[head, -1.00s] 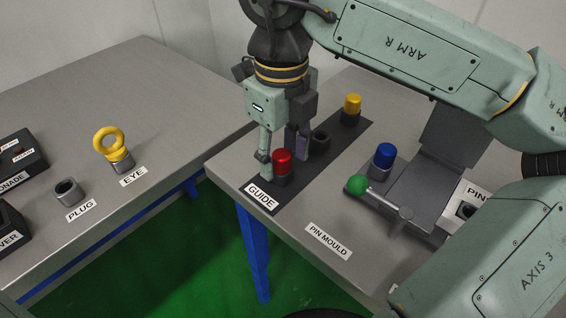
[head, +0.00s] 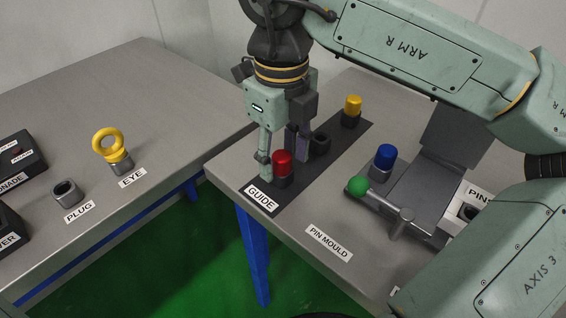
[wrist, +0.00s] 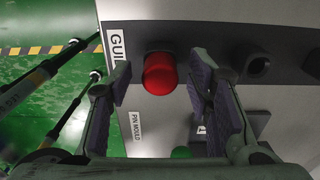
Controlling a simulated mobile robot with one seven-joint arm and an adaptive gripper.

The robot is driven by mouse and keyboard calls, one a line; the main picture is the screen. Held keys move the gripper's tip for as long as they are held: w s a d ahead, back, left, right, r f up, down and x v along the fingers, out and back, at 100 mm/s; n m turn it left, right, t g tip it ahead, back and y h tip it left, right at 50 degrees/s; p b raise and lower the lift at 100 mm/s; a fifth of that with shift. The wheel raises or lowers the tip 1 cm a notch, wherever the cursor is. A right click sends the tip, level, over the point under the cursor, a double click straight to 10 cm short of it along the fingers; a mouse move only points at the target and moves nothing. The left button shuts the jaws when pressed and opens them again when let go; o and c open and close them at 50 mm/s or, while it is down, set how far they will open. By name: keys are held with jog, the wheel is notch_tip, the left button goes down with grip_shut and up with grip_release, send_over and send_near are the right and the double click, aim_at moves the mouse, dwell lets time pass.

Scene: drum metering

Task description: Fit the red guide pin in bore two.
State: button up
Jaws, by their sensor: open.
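The red guide pin (head: 282,160) stands upright in a dark socket at the near end of the black strip (head: 335,158), by the GUIDE label. In the wrist view the red pin (wrist: 160,75) shows between my fingers. My gripper (head: 281,154) is open, with one finger on each side of the pin and visible gaps in the wrist view. An empty dark socket (head: 320,143) sits mid-strip; it also shows in the wrist view (wrist: 257,66). No bore number is readable. A yellow pin (head: 353,104) stands at the strip's far end.
A separate table at left holds a yellow eye (head: 108,146) and an empty plug socket (head: 66,192). A gap separates the tables.

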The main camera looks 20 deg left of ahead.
aim_at(282, 155)
grip_shut()
dwell(0.7)
dwell(0.3)
jog(key=shift+r+p, duration=2.05)
jog(key=shift+r, duration=0.95)
jog(key=shift+r, duration=0.1)
notch_tip(282, 155, up, 4)
jog(key=p, duration=0.2)
jog(key=shift+p, duration=0.4)
